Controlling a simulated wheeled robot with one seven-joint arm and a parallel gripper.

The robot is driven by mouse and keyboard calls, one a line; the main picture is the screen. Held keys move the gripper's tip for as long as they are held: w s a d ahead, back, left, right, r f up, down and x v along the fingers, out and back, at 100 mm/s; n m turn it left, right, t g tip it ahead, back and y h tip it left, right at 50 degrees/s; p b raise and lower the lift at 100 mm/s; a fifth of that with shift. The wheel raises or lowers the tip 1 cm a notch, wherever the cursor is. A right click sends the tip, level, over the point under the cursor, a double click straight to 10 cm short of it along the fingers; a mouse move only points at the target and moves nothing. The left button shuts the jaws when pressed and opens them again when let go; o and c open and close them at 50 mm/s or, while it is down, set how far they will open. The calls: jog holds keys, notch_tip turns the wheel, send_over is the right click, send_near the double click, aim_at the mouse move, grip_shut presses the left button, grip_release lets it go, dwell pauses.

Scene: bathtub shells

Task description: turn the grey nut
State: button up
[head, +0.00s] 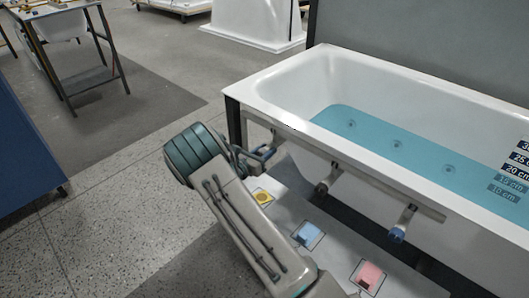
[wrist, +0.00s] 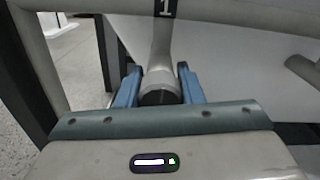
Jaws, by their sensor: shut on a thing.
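The grey nut (wrist: 161,78) is at the lower end of a grey pipe stub (wrist: 164,45), below a black label marked "1". Its dark end faces the wrist camera. My gripper (wrist: 159,82) has its two blue fingers on either side of the nut, shut on it. In the head view my gripper (head: 262,155) is at the left end of the rail under the tub, and it hides the nut there.
The white bathtub (head: 300,62) holds blue water. Yellow (head: 262,197), blue (head: 308,235) and pink (head: 368,276) pads lie below. A dark tub leg (wrist: 104,52) stands close left.

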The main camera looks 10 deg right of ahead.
jog(key=m+b, duration=0.1)
jog(key=m, duration=0.1)
jog(key=m+b, duration=0.1)
jog(key=m, duration=0.1)
jog(key=shift+s+d+f+m+b, duration=0.1)
jog(key=shift+f+m+b, duration=0.1)
jog(key=shift+m+b, duration=0.15)
jog(key=m+b, duration=0.3)
jog(key=m, duration=0.1)
jog(key=shift+f+m, duration=0.1)
jog(key=shift+m, duration=0.25)
jog(key=m+b, duration=0.4)
jog(key=shift+f+b, duration=0.1)
jog(key=shift+b, duration=0.25)
jog(key=m+b, duration=0.4)
jog(key=shift+s+d, duration=0.1)
jog(key=shift+r, duration=0.2)
jog(key=o, duration=1)
jog(key=shift+d, duration=0.1)
jog(key=shift+c, duration=0.2)
jog(key=shift+r, duration=0.1)
